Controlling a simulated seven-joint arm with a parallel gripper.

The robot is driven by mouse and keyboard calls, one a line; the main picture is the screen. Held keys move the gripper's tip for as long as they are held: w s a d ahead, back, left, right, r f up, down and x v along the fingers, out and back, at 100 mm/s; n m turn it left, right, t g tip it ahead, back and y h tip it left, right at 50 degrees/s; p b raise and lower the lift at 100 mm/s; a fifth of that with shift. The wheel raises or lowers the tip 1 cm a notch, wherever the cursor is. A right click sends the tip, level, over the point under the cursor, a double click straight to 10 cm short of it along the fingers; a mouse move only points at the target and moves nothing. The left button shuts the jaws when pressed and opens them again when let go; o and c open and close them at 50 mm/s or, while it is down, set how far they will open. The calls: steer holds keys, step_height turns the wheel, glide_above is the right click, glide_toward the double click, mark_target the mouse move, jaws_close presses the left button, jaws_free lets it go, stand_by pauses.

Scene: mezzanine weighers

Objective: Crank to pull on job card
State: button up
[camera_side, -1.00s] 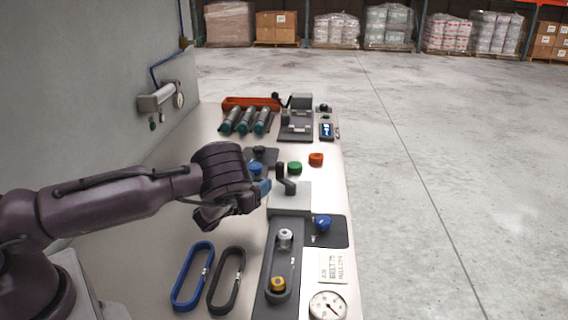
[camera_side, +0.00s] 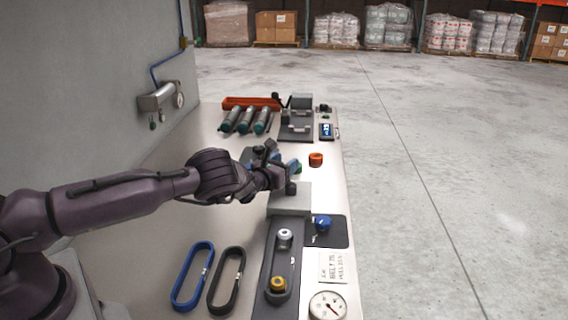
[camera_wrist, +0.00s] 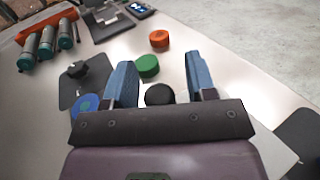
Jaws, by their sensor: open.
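The crank (camera_side: 291,188) is a dark arm with an upright handle on a light grey block (camera_side: 290,203), partly hidden by my gripper. My gripper (camera_side: 274,158) is open beside and over the crank. In the wrist view my blue-tipped fingers (camera_wrist: 160,72) stand wide apart, and a black round knob (camera_wrist: 160,94), apparently the crank handle's top, shows between them. I cannot tell whether either finger touches it. The job card (camera_side: 333,267) is a white card with printed text near the table's right edge; "BELT 75" and "PULLEY" are partly readable.
A dark rail with a silver pulley (camera_side: 284,238) and a yellow-topped one (camera_side: 278,284) runs forward from the block. A blue knob (camera_side: 323,223) sits right of it, a dial gauge (camera_side: 327,306) in front. Blue (camera_side: 190,277) and black (camera_side: 226,280) belts lie left. An orange cap (camera_side: 316,159) stands behind.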

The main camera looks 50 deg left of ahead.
steer(key=c, duration=0.9)
steer(key=shift+w+h, duration=0.1)
steer(key=shift+h, duration=0.2)
steer(key=m+h, duration=0.1)
steer(key=h, duration=0.1)
steer(key=w+m+h, duration=0.1)
steer(key=m+h, duration=0.1)
steer(key=d+m+h, duration=0.1)
steer(key=h, duration=0.1)
steer(key=shift+w+f, duration=0.1)
steer(key=shift+w, duration=0.15)
steer(key=shift+w+d+m+g+h, duration=0.2)
steer(key=shift+m+h, duration=0.45)
steer(key=shift+h, duration=0.25)
steer(key=shift+w+d+m+g+h, duration=0.15)
steer(key=shift+d+m+h, duration=0.1)
steer(key=shift+m+h, duration=0.5)
steer(key=shift+w+d+m+g+h, duration=0.2)
steer(key=shift+m+h, duration=0.3)
steer(key=shift+h, duration=0.55)
steer(key=shift+d, duration=0.1)
steer(key=o, duration=0.9)
